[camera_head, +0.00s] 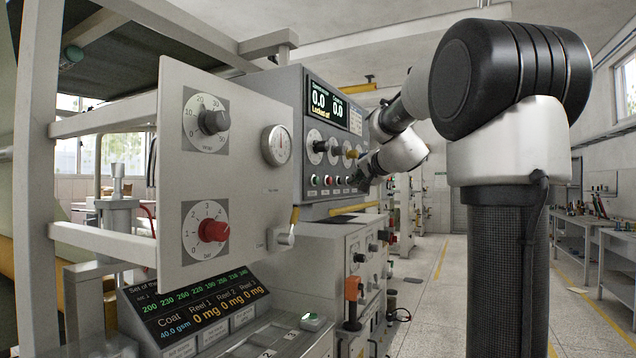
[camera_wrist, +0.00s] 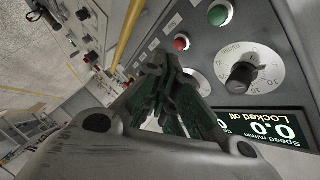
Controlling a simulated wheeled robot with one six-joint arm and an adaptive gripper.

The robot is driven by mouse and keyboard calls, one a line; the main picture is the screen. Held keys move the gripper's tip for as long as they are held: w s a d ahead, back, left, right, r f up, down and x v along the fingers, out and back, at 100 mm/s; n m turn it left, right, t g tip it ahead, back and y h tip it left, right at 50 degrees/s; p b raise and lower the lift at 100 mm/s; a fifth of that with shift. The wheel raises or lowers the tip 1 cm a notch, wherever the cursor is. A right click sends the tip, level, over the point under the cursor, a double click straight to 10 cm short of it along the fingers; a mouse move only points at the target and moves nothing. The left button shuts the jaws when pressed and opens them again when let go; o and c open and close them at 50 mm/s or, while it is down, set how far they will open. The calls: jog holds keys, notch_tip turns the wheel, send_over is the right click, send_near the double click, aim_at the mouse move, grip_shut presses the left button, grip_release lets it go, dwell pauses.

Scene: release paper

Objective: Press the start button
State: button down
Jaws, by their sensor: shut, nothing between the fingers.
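The grey control panel (camera_head: 300,120) carries a row of small buttons below its dials. In the head view a green button (camera_head: 314,180) is at the left of the row, with a red button (camera_head: 327,180) beside it. The wrist view shows the green button (camera_wrist: 219,14) and the red button (camera_wrist: 181,43) at the upper right.
The panel's display (camera_head: 327,103) reads 0.0 and "Locked off". A black dial (camera_wrist: 240,76) sticks out near the fingers. A plate with a black knob (camera_head: 213,121) and a red knob (camera_head: 213,229) stands at the left.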

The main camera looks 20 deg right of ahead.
jog(key=w+a, duration=0.5)
jog(key=w, duration=0.1)
jog(key=shift+w, duration=0.3)
jog(key=shift+a, duration=0.1)
dwell(1.2)
jog(key=shift+w+a, duration=0.25)
jog(key=shift+w, duration=0.05)
jog(key=shift+w+a, duration=0.25)
jog(key=shift+w, duration=0.15)
dwell(0.8)
jog(key=shift+s+d, duration=0.5)
jog(key=shift+s, duration=0.2)
jog(key=shift+s+d, duration=0.1)
jog(key=shift+s+d, duration=0.75)
jog(key=shift+s, duration=0.2)
jog(key=shift+s+d, duration=0.7)
jog(key=shift+s, duration=0.25)
